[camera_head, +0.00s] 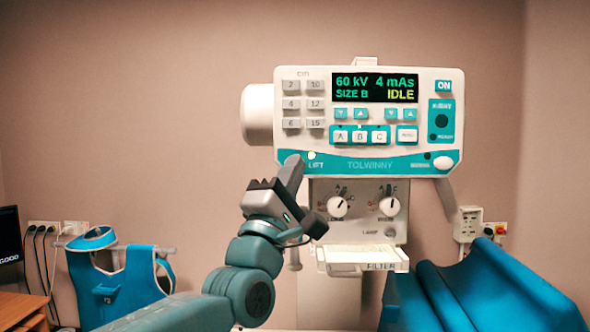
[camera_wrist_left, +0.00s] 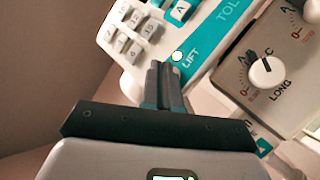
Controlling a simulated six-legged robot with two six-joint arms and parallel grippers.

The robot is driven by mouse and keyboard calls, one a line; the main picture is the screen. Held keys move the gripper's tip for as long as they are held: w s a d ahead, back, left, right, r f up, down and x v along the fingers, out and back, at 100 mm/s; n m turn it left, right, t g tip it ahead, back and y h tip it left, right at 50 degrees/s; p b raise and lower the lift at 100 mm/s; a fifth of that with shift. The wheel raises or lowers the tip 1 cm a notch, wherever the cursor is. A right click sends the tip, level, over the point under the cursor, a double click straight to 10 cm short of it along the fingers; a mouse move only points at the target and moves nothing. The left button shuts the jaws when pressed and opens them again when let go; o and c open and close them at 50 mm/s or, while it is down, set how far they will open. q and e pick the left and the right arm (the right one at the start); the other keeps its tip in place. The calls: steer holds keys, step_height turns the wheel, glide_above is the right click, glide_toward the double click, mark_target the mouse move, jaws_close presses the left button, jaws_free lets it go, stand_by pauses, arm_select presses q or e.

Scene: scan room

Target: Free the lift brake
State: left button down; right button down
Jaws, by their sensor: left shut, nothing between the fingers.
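The lift brake control is a small round pale button (camera_head: 311,156) beside the word LIFT, at the lower left of the white and teal console (camera_head: 436,104). In the left wrist view the button (camera_wrist_left: 177,56) shows just beyond my fingertips. My left gripper (camera_head: 292,165) is shut and empty, its fingers pointing up at the console's lower left edge, just left of the button. In the left wrist view the shut fingers (camera_wrist_left: 166,82) end close below the button; I cannot tell whether they touch the console. My right gripper is not in view.
Below the console is a panel with two knobs (camera_head: 338,205) and a FILTER tray (camera_head: 362,260). A blue padded surface (camera_head: 480,295) is at lower right. A blue apron (camera_head: 115,280) hangs at lower left.

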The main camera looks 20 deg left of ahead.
arm_select(q)
steer(key=s+d+b, duration=0.1)
steer(key=s+b, duration=0.3)
steer(key=s, duration=0.1)
steer(key=shift+s+d+b, duration=0.35)
steer(key=shift+s, duration=0.05)
stand_by(0.5)
